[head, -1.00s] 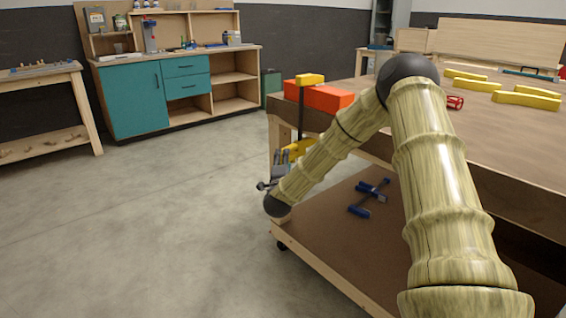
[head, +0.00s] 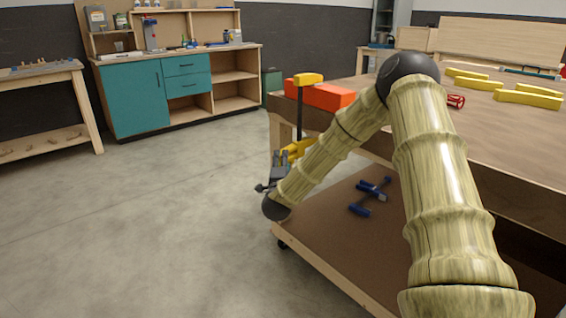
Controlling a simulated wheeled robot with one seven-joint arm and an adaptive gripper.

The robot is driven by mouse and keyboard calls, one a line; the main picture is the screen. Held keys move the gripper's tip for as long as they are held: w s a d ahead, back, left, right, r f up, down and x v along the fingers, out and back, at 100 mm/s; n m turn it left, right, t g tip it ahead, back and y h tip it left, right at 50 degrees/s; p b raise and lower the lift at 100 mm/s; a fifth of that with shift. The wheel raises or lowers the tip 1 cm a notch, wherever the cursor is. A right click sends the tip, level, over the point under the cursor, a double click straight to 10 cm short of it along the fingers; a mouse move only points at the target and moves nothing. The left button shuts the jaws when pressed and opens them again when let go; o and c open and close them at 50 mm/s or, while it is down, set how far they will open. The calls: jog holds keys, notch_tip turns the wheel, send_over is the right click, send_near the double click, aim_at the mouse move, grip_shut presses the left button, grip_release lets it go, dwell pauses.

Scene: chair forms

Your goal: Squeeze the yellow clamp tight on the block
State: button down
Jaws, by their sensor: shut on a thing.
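The yellow clamp (head: 308,79) is at the near left corner of the workbench. Its yellow upper jaw rests at the top of the orange-red block (head: 326,95), and its dark bar runs down past the bench edge. Its yellow lower part (head: 298,149) sits below the bench top. My gripper (head: 281,160) is at that lower part, shut on it, with the fingers pointing up. My arm hides part of the clamp's lower end and of the bench edge. Whether the lower jaw touches the bench's underside cannot be seen.
A blue clamp (head: 370,196) lies on the workbench's lower shelf (head: 330,235). A teal cabinet (head: 137,99) stands at the back left. The floor on the left is clear.

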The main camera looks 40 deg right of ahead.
jog(key=shift+a, duration=0.15)
jog(key=c, duration=0.7)
grip_release()
jog(key=shift+r, duration=0.1)
jog(key=shift+c, duration=0.2)
jog(key=shift+r, duration=0.15)
jog(key=shift+r+p, duration=0.35)
jog(key=shift+r, duration=0.1)
jog(key=shift+w+d+f, duration=0.1)
jog(key=shift+w+d, duration=0.2)
jog(key=shift+d, duration=0.2)
jog(key=shift+w+d+f, duration=0.1)
jog(key=shift+w+d, duration=0.15)
jog(key=shift+d, duration=0.2)
jog(key=shift+c, duration=0.2)
